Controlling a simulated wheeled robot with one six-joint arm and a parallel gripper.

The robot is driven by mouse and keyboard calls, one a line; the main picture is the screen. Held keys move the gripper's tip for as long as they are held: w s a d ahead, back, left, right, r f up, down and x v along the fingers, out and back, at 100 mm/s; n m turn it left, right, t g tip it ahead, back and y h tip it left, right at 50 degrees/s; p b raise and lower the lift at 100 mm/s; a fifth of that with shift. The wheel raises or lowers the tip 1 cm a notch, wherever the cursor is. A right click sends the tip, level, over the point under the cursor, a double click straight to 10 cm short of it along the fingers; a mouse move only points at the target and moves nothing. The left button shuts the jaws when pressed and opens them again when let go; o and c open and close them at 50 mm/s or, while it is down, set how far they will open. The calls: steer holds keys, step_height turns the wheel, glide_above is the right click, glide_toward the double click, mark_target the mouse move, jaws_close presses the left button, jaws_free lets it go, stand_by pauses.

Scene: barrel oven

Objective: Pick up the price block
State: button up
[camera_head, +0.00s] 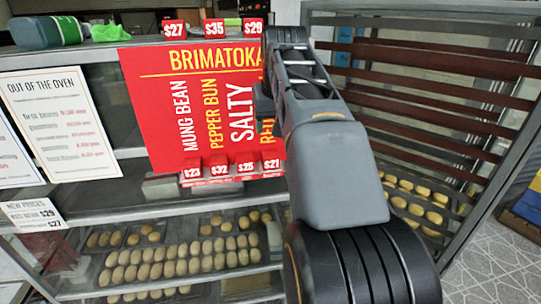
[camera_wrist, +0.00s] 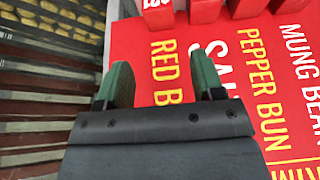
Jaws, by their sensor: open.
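Several small red price blocks stand in a row along the lower edge of the red bakery sign in the head view: $23 (camera_head: 192,174), $32 (camera_head: 218,169), $25 (camera_head: 246,166) and $21 (camera_head: 272,164). Others stand on top of the case: $27 (camera_head: 173,28), $35 (camera_head: 214,28) and $29 (camera_head: 253,27). In the wrist view, my gripper (camera_wrist: 163,80) is open and empty over the sign. The end block (camera_wrist: 157,14) stands beyond its green-lined fingers, apart from them. Which block is meant cannot be told.
The red sign (camera_head: 150,95) lies on the sloping front of the glass case. White paper notices (camera_head: 58,125) are at left. Buns (camera_head: 180,265) fill trays below. A slatted rack (camera_head: 430,90) stands close at right. A green-and-grey bottle (camera_head: 45,32) lies on top.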

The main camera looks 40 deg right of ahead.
mark_target(270, 154)
steer(key=x, duration=0.7)
steer(key=shift+w+d+f, duration=0.15)
steer(key=shift+d+f, duration=0.05)
steer(key=shift+d, duration=0.05)
steer(key=shift+p+x, duration=0.55)
steer(key=shift+x, duration=2.1)
steer(key=shift+w, duration=0.15)
steer(key=shift+c, duration=0.2)
steer(key=c, duration=0.6)
steer(key=shift+c, duration=0.2)
steer(key=shift+r, duration=0.15)
